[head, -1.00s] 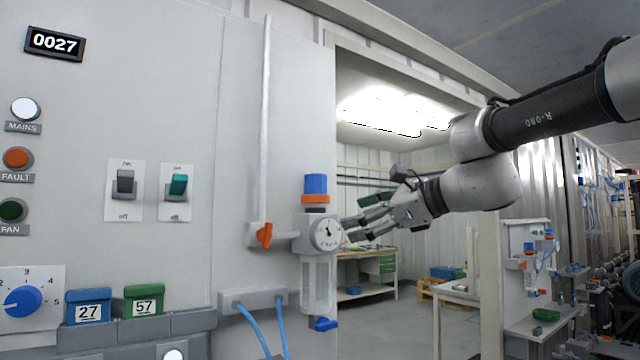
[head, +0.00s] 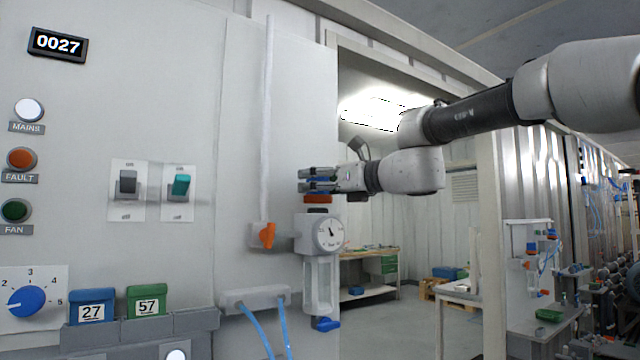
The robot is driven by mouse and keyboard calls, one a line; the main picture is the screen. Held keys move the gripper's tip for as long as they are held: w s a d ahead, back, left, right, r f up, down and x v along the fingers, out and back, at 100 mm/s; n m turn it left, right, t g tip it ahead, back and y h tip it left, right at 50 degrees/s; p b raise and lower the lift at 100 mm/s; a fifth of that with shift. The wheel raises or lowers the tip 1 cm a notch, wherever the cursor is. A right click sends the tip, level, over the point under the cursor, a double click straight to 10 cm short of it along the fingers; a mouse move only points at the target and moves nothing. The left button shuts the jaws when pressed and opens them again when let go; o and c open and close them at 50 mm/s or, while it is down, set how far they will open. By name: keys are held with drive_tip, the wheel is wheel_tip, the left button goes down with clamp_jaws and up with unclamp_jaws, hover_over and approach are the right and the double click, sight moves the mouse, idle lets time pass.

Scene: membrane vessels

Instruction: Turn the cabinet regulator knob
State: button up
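The cabinet regulator (head: 306,233) is mounted on the grey cabinet wall. It has a round white pressure gauge (head: 329,233), a clear bowl below and an orange collar (head: 317,199) on top.
An orange valve handle (head: 267,235) on a vertical pipe is left of the regulator. A manifold (head: 254,299) with blue hoses is below. Two toggle switches (head: 127,184) and a blue dial (head: 26,301) are further left. An open doorway lies right of the regulator.

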drive_tip(key=c, duration=1)
drive_tip(key=n+g+y, duration=0.1)
drive_tip(key=n+g, duration=0.1)
drive_tip(key=shift+w+d+g+y, duration=0.1)
drive_tip(key=shift+w+g+y, duration=0.05)
drive_tip(key=shift+g+y, duration=0.2)
drive_tip(key=n+g+y, duration=0.2)
drive_tip(key=n+g, duration=0.1)
drive_tip(key=g, duration=0.2)
drive_tip(key=shift+w+n, duration=0.1)
drive_tip(key=shift+n, duration=0.2)
drive_tip(key=n+g, duration=0.2)
drive_tip(key=g, duration=0.1)
drive_tip(key=n+g, duration=0.2)
drive_tip(key=g, duration=0.1)
drive_tip(key=shift+g+y, duration=0.25)
drive_tip(key=shift+g, duration=0.1)
drive_tip(key=shift+n+g+h, duration=0.4)
drive_tip(key=shift+n+g, duration=0.8)
drive_tip(key=shift+g, duration=0.7)
